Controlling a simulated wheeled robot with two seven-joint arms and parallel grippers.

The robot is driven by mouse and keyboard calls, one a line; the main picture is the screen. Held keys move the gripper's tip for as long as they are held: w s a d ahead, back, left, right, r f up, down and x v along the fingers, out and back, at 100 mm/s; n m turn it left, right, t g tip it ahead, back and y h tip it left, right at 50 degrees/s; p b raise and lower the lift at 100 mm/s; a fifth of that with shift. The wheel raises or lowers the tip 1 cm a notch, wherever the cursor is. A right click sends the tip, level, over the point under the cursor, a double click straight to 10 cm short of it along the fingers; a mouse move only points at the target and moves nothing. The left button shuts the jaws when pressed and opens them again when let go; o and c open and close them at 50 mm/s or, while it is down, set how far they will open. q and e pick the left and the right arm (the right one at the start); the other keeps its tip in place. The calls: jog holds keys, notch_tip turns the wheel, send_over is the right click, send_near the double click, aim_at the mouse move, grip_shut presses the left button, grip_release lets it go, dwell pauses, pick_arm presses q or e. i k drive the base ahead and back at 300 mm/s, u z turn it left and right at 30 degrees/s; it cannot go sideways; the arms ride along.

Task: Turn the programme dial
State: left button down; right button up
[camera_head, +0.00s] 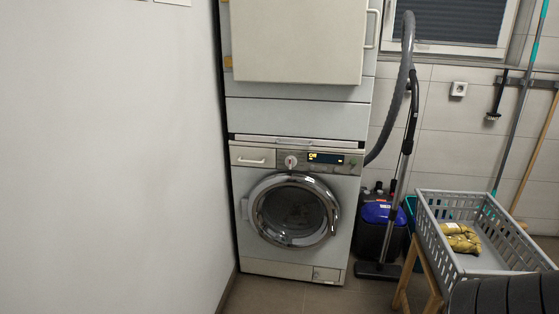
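The programme dial (291,161) is a small round pale knob with a reddish mark. It sits on the control panel of the lower front-loading machine (250,215), left of a dark display (332,159) with yellow lettering that seems to read "Off". The dial's exact angle is too small to tell. The machine's round glass door (292,212) is shut. Neither of my grippers shows in the head view, and nothing touches the dial.
An upper machine (298,40) stands above. A white wall (110,150) closes off the left. At right stand a vacuum cleaner (380,225) with its hose and a grey crate (435,225) holding a yellowish packet (460,238). Floor is free in front of the machine.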

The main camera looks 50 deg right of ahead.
aim_at(291, 162)
jog(key=z, duration=0.65)
jog(key=i, duration=0.8)
jog(key=z, duration=0.8)
